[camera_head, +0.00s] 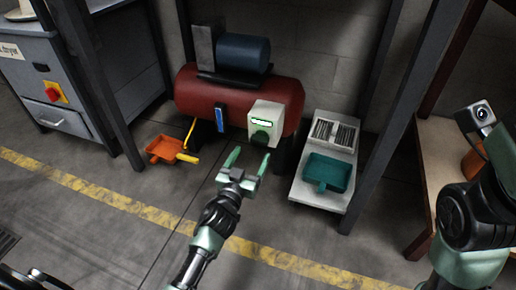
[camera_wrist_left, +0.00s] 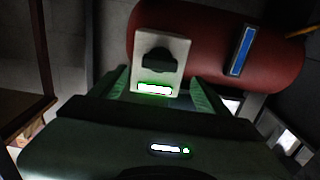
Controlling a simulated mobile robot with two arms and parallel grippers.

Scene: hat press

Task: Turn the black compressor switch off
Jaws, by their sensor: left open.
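The red compressor (camera_head: 235,95) lies at the back under a frame, with a white switch box (camera_head: 278,112) on its front right. The box has a lit green display (camera_head: 262,121) and a dark switch knob (camera_head: 260,138) below it. In the left wrist view the box (camera_wrist_left: 177,48), the black switch (camera_wrist_left: 159,61) and the lit display (camera_wrist_left: 154,88) appear upside down. My left gripper (camera_head: 249,158) is open and empty, just in front of and below the switch in the head view. Its fingers (camera_wrist_left: 162,92) flank the lower part of the box picture, apparently not touching the switch.
An orange dustpan (camera_head: 163,149) lies on the floor at left. A teal dustpan (camera_head: 328,172) sits on a grey stand (camera_head: 318,198) at right. Dark frame posts (camera_head: 392,110) stand on both sides. A grey cabinet (camera_head: 40,75) is far left; a wooden shelf (camera_head: 440,160) is right.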

